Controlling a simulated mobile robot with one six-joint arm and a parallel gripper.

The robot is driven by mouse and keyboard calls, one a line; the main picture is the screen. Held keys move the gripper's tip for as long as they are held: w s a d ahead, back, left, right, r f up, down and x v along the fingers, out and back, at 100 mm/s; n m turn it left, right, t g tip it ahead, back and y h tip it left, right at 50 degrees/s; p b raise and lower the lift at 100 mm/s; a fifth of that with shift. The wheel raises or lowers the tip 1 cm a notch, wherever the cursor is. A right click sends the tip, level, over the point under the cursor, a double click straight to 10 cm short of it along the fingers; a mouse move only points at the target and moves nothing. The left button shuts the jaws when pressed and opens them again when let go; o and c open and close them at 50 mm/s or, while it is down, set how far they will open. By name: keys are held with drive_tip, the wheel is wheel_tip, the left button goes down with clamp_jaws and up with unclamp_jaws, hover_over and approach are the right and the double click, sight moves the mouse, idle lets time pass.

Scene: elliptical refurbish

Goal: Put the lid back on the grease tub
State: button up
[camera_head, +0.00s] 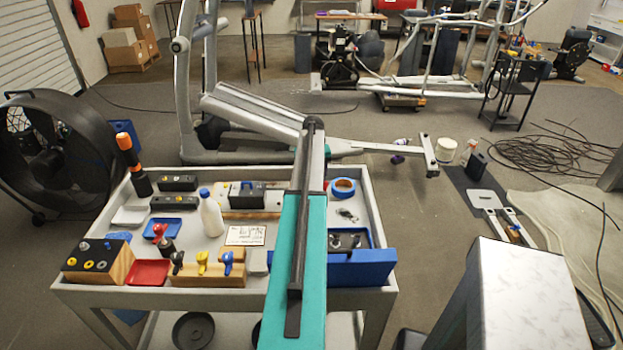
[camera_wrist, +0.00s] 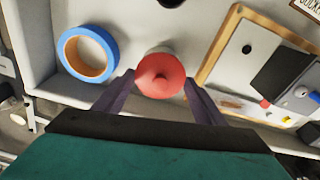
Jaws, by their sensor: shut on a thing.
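A round red lid (camera_wrist: 161,82) with a small raised knob is between the fingertips of my gripper (camera_wrist: 160,78) in the wrist view. The fingers are shut on its sides. A pale rim (camera_wrist: 158,52) shows just behind the lid's far edge. I cannot tell whether it is the grease tub or whether the lid touches it. In the head view my arm covers the middle of the cart, and the gripper, lid and tub cannot be made out.
A blue and orange tape roll (camera_wrist: 70,44) lies left of the lid; it also shows on the cart (camera_head: 342,181). A wooden-framed tray (camera_wrist: 222,42) is to the right. A white bottle (camera_head: 211,216), a red tray (camera_head: 148,272) and a blue bin (camera_head: 362,270) crowd the cart.

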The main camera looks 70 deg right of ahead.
idle(0.8)
drive_tip(key=o, duration=1.5)
drive_tip(key=shift+c, duration=0.2)
drive_tip(key=shift+r, duration=0.1)
drive_tip(key=shift+r+p, duration=1.5)
drive_tip(key=shift+r, duration=1.9)
clamp_jaws()
drive_tip(key=shift+f+b, duration=1.1)
drive_tip(key=shift+f, duration=1.35)
